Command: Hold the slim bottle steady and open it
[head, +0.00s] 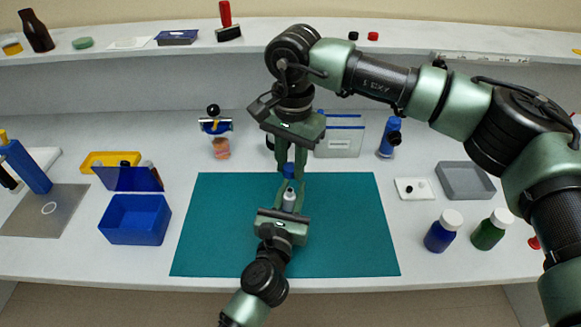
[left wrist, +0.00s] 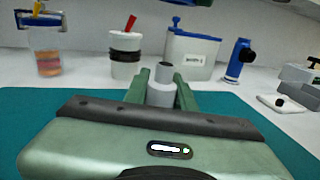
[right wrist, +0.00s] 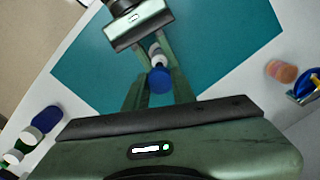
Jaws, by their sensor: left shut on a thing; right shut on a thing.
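The slim bottle (head: 289,202) is pale grey and stands upright over the teal mat (head: 345,235). My left gripper (head: 289,196) is shut around its body. In the left wrist view the bottle (left wrist: 161,92) shows a bare darker neck with no cap on it. A blue cap (head: 289,171) is between the fingers of my right gripper (head: 291,166), which comes down from above and is shut on it. The right wrist view shows the cap (right wrist: 159,80) close in front, with the bottle (right wrist: 155,54) beyond it. The cap appears apart from the neck.
A blue open box (head: 135,222) stands left of the mat. A blue bottle (head: 439,237) and a green bottle (head: 487,234), both white-capped, stand right of it, near a grey tray (head: 466,181) and a white pad (head: 420,189). Much of the mat is clear.

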